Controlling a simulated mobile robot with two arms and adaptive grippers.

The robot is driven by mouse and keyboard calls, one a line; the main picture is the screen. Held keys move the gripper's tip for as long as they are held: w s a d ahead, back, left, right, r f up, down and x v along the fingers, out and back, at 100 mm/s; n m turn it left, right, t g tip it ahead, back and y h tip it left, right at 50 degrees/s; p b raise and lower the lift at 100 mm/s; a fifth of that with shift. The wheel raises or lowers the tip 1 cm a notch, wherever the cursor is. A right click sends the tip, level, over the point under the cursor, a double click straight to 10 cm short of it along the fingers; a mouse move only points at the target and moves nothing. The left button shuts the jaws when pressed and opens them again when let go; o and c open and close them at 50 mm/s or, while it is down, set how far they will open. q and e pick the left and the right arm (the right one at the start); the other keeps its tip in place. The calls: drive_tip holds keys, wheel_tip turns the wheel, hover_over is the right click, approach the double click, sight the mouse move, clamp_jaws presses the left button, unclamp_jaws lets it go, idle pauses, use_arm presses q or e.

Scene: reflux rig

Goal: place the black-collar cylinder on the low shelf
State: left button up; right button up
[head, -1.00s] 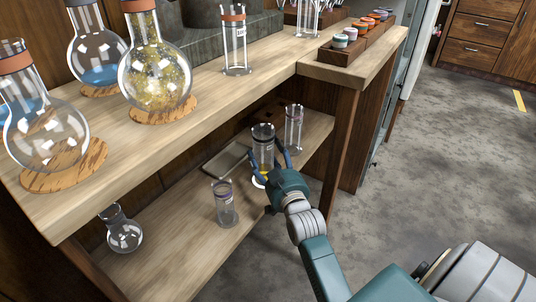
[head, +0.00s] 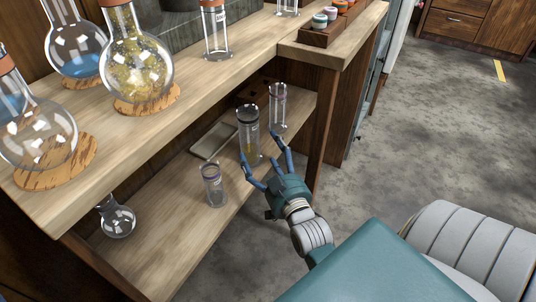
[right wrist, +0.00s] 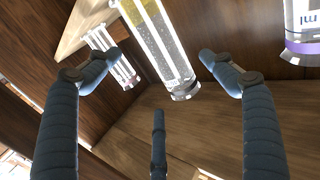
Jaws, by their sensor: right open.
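The black-collar cylinder (head: 248,130) stands upright on the low shelf (head: 180,240), with yellow liquid inside. It is between two other clear cylinders, one nearer (head: 213,186) and one farther back (head: 278,106). My right gripper (head: 263,160) is open and empty at the front side of the black-collar cylinder, fingers spread toward it. In the right wrist view the cylinder (right wrist: 160,42) shows between and beyond the open fingertips, apart from them as far as I can see. My left gripper is not in view.
A flat tray-like object (head: 213,141) lies behind the cylinders. A round flask (head: 118,221) is at the shelf's left end. The upper bench (head: 190,85) overhangs the shelf and carries flasks on cork rings. A wooden leg (head: 325,125) stands right of the gripper.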

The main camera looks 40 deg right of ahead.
drive_tip(key=v, duration=0.2)
drive_tip(key=shift+s, duration=0.35)
drive_tip(key=shift+a+f, duration=0.1)
idle(1.1)
